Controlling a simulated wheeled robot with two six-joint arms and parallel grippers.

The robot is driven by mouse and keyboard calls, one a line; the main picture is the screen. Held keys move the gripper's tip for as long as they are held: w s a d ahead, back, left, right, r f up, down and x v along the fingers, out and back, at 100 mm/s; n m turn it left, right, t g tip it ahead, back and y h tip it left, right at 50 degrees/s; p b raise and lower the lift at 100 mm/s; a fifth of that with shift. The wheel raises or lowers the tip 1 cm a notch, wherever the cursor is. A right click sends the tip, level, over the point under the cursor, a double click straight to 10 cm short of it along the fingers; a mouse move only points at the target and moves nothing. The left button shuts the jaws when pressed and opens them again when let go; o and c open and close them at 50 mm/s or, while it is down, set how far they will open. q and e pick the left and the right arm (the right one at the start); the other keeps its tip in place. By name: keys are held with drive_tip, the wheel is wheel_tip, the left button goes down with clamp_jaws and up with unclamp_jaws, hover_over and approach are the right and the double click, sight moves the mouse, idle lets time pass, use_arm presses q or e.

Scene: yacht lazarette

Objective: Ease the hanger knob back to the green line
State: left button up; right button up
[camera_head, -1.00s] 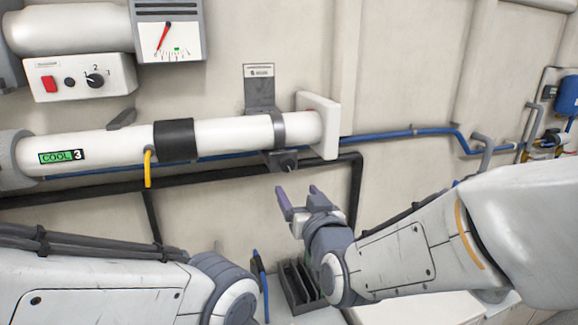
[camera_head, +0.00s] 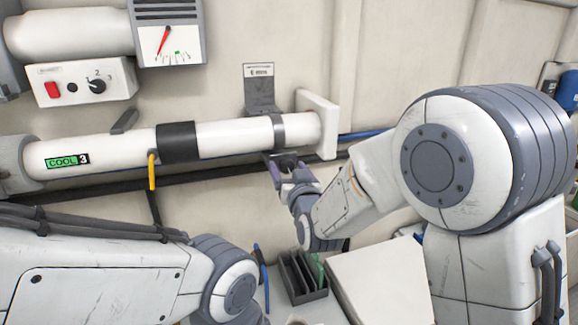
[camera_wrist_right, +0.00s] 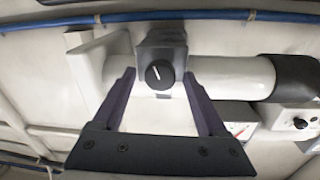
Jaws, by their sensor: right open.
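The hanger knob (camera_wrist_right: 159,74) is round and black with a white pointer line, set on a dark bracket (camera_wrist_right: 161,44) under the white pipe. In the right wrist view my right gripper (camera_wrist_right: 159,80) is open, with one finger on each side of the knob and gaps showing. In the head view my right gripper (camera_head: 287,170) is under the hanger and largely hides the knob. The gauge (camera_head: 170,44) at upper left has a red needle standing left of a small green mark (camera_head: 177,54). My left gripper is out of view; only its arm shows.
The white pipe (camera_head: 227,136) with a COOL 3 label runs across the wall. A switch box (camera_head: 80,82) with a red switch and selector hangs above it. A dark slotted rack (camera_head: 303,278) and a white box (camera_head: 383,285) lie below my right arm.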

clamp_jaws()
drive_tip(key=n+b, duration=0.1)
drive_tip(key=b, duration=0.1)
drive_tip(key=n+b, duration=0.2)
drive_tip(key=shift+f+b, duration=0.3)
drive_tip(key=shift+r+n+b, duration=0.2)
drive_tip(key=shift+n+b, duration=0.1)
drive_tip(key=shift+n, duration=0.2)
unclamp_jaws()
